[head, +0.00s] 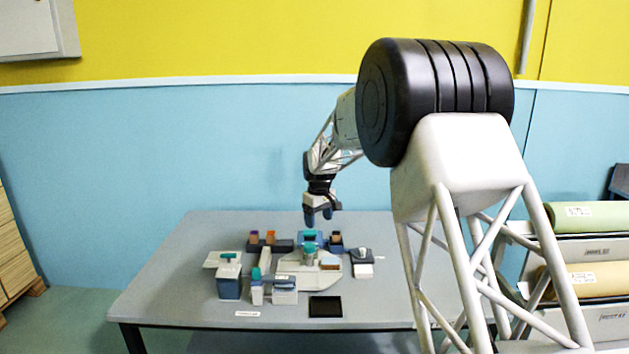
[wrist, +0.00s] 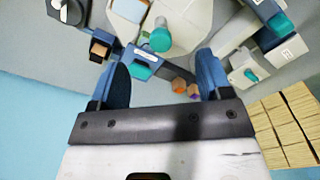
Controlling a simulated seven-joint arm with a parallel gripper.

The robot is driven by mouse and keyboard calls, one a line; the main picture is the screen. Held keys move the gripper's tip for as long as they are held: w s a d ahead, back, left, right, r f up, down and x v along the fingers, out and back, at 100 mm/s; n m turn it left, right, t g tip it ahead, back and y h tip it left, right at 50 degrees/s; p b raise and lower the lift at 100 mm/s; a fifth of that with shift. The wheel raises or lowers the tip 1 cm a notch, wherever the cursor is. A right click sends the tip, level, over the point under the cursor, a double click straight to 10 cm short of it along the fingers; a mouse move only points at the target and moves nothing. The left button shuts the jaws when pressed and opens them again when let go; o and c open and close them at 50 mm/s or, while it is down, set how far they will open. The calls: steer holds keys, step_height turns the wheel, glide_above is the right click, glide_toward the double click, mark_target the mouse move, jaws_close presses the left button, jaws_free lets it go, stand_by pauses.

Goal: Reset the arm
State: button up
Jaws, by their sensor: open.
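My gripper (head: 319,215) hangs above the back part of the grey table (head: 170,265), pointing down and clear of the things below. In the wrist view my gripper (wrist: 160,82) is open, its two blue fingers wide apart with nothing held between them. Below it are a blue block with a teal top (wrist: 143,63) and a teal knob on a pale base (wrist: 160,38). My arm reaches over the table from the right in the head view.
Several small fixtures stand mid-table, including a blue-grey box (head: 229,280) and a black square pad (head: 325,306). The table's left side is bare. Paper rolls (head: 590,217) sit on a rack at right. Stacked wood (head: 12,245) stands at far left.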

steer(key=s+d+r+m, duration=0.2)
steer(key=s+d+r, duration=0.25)
steer(key=s, duration=0.55)
steer(key=s+d+r+m+t, duration=0.1)
steer(key=s+d+r, duration=0.35)
steer(key=s, duration=0.65)
steer(key=s+d+r+m, duration=0.25)
steer(key=s+r, duration=0.25)
steer(key=s, duration=0.5)
steer(key=s+d+f+m, duration=0.1)
steer(key=s+d+f, duration=0.1)
steer(key=s, duration=1.3)
steer(key=s+d+f+m+t, duration=0.1)
steer(key=s+d+f+m, duration=0.1)
steer(key=s, duration=1.3)
steer(key=shift+s+d+f, duration=0.15)
steer(key=shift+d+f, duration=0.7)
